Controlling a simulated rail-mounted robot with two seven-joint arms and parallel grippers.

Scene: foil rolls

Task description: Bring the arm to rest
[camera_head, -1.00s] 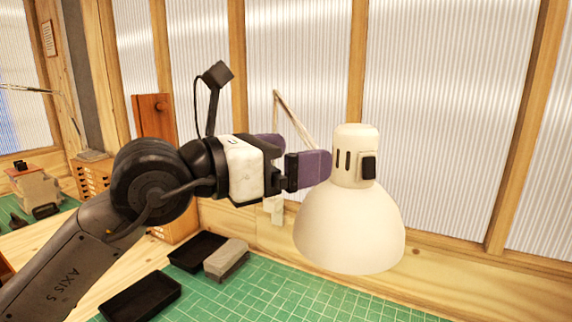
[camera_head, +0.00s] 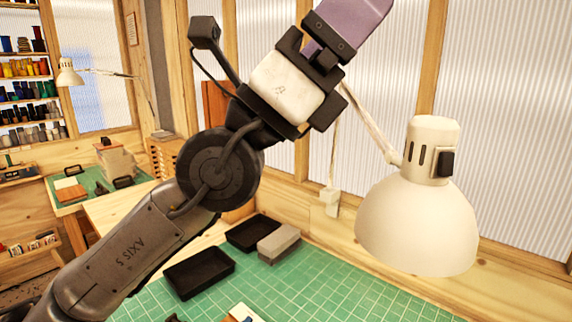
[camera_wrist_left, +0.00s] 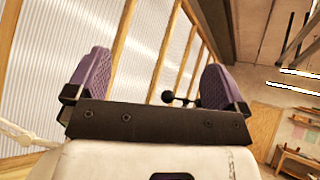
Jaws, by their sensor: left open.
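My left arm comes in from the lower left of the head view and rises toward the top. My left gripper (camera_head: 348,18) is raised well above the bench and points up and to the right, with a purple finger cut off by the top edge. In the left wrist view, the gripper (camera_wrist_left: 155,85) has its two purple fingers wide apart with nothing between them. My right gripper is in neither view.
A cream lamp (camera_head: 417,225) hangs on its arm to the right of my arm. Below are a green cutting mat (camera_head: 310,290), two black trays (camera_head: 200,272) and a grey block (camera_head: 279,243). A wood-framed translucent wall (camera_head: 385,70) stands behind. Shelves (camera_head: 30,75) are far left.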

